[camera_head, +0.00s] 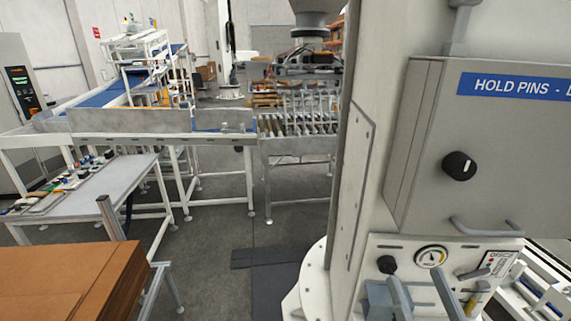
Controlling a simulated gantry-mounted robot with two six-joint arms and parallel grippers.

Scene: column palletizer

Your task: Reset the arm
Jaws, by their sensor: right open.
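A white column (345,190), probably the palletizer's, fills the right of the head view. On it is a grey box (425,130) with a blue "HOLD PINS" label (515,86), a black knob (459,165) and a grey bar handle (486,227). Below is a white panel (400,246) with a pressure gauge (431,256), a smaller black knob (387,264) and a partly covered label. My right gripper (424,292) is at the bottom edge in front of this panel, open, with nothing seen between its fingers. My left gripper is out of view.
Stacked brown cardboard (60,285) stands at lower left. Behind it is a white bench (110,185) with small parts. A conveyor frame (150,122) and a roller section (300,125) cross the back. Grey floor (215,245) is open in the middle.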

